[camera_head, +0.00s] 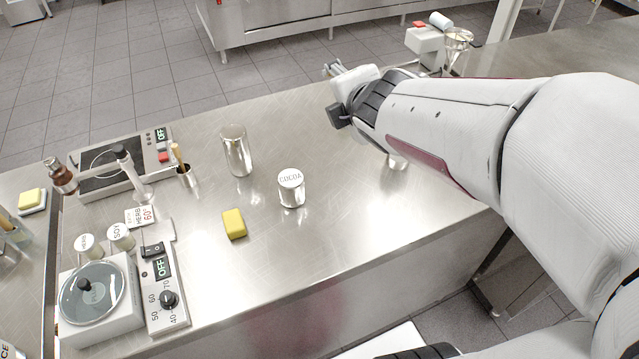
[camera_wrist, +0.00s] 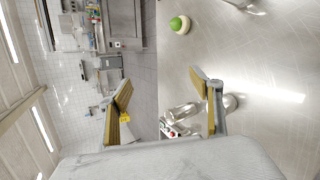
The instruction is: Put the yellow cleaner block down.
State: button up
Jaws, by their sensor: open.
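A yellow cleaner block (camera_head: 235,224) lies flat on the steel counter, left of the cocoa jar, in the head view. Nothing holds it. My gripper (camera_head: 334,70) is well away from it, up and to the right, over the far edge of the counter. In the wrist view my gripper (camera_wrist: 160,88) has its two fingers wide apart with nothing between them. A second yellow block (camera_head: 31,197) rests on a white piece at the far left; I cannot tell what that piece is. The cleaner block is not visible in the wrist view.
A cocoa jar (camera_head: 291,188) and a tall glass-like vessel (camera_head: 236,150) stand near the block. A hotplate device (camera_head: 125,160) and a round-topped device (camera_head: 100,295) stand to the left. A green and white object (camera_wrist: 180,25) lies on the counter. The counter in front of the cocoa jar is clear.

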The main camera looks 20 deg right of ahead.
jog(key=s+a+f+m+g+y, duration=0.1)
jog(key=s+a+f+m+g, duration=0.1)
jog(key=s+a+m, duration=0.3)
jog(key=s+a+f+m+g+y, duration=0.1)
jog(key=s+a+m, duration=0.5)
jog(key=s+m, duration=0.8)
jog(key=s+f+g, duration=0.1)
jog(key=s+g, duration=0.1)
jog(key=s, duration=0.1)
jog(key=shift+s+a+f+g+y, duration=0.2)
jog(key=shift+s+g+y, duration=0.1)
jog(key=shift+y, duration=0.1)
